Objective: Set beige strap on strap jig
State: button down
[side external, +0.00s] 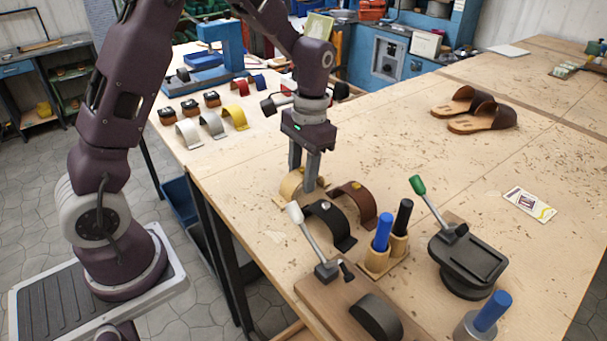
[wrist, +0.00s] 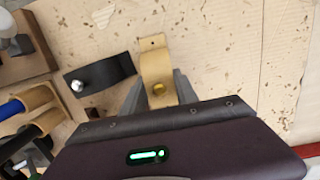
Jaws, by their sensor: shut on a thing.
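The beige strap (side external: 291,184) is a curved band with a brass-coloured stud, at the left front edge of the table. It also shows in the wrist view (wrist: 155,62). My gripper (side external: 304,178) points down and is shut on the beige strap, one finger on each side near the stud. The strap appears at table level; I cannot tell whether it touches the table. What looks like the strap jig is a wooden board (side external: 328,301) with a white-handled lever (side external: 306,235) and a dark curved block (side external: 377,316), nearer the camera. Part of it shows at the wrist view's left.
A black strap (side external: 327,225) and a brown strap (side external: 356,203) stand close beside the beige one. Blue and black-handled tools (side external: 383,232) stand in a wooden holder. A green-handled black press (side external: 467,257) is at right. Sandals (side external: 475,108) lie farther back; the table's middle is clear.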

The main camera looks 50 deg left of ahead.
jog(key=shift+f, duration=0.1)
jog(key=c, duration=0.9)
grip_release()
jog(key=shift+c, duration=0.2)
notch_tip(320, 180, up, 12)
jog(key=w, duration=0.2)
jog(key=s+d+r+t, duration=0.2)
jog(key=s+t, duration=0.1)
jog(key=s, duration=0.8)
jog(key=s+d+r+t, duration=0.2)
jog(key=s+t, duration=0.1)
jog(key=s, duration=0.8)
jog(key=shift+d+r+t, duration=0.3)
jog(key=shift+t, duration=0.1)
jog(key=shift+o, duration=0.5)
jog(key=shift+s+f, duration=0.3)
jog(key=shift+s, duration=0.1)
